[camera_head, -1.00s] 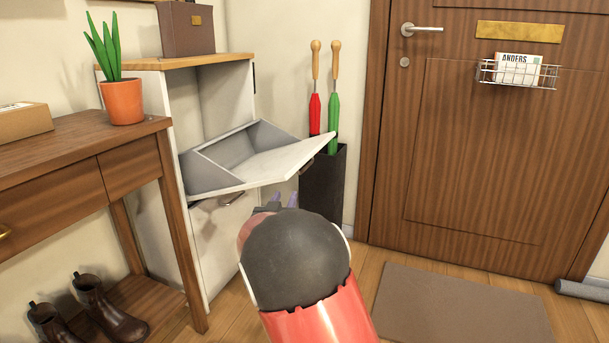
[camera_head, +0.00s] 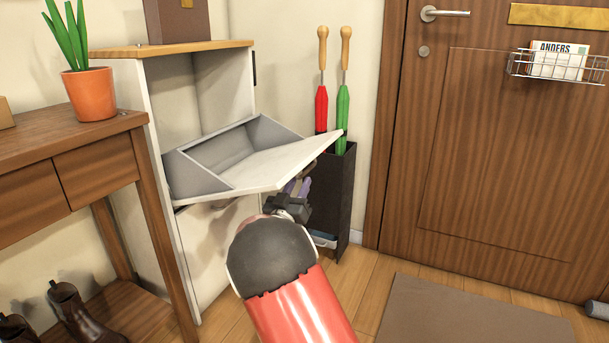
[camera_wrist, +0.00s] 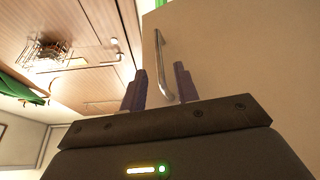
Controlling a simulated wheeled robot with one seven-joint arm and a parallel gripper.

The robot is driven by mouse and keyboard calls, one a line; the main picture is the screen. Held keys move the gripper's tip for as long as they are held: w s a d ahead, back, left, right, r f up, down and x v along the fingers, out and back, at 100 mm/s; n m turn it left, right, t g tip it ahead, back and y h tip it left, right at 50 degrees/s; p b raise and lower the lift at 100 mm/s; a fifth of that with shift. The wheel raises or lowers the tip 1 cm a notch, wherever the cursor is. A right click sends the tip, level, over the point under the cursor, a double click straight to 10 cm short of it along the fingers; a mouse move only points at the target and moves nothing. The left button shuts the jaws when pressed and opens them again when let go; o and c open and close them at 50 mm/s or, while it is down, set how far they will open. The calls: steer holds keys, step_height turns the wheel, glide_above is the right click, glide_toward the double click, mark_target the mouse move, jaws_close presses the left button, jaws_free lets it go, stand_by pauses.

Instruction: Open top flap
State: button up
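The top flap (camera_head: 265,168) of the white cabinet is tilted outward and down, showing its grey inner tray (camera_head: 225,150). My gripper (camera_head: 297,187) is below the flap's front edge, on its outer side. In the wrist view my gripper (camera_wrist: 159,85) has its two purple-grey fingers apart with nothing clasped between them. A metal bar handle (camera_wrist: 162,65) on the pale panel (camera_wrist: 235,50) shows between and beyond the fingertips. I cannot tell whether a finger touches the panel. The lower cabinet front (camera_head: 212,250) is partly hidden by the flap and my arm.
A black umbrella stand (camera_head: 333,200) with red and green umbrellas stands close right of the flap. A wooden table (camera_head: 95,150) with a potted plant (camera_head: 90,92) is close on the left. Boots (camera_head: 75,310) sit below it. A mat (camera_head: 465,315) lies before the door (camera_head: 500,150).

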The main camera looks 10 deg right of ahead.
mark_target(303, 175)
steer(key=shift+x, duration=2.05)
jaws_close()
steer(key=shift+r, duration=0.1)
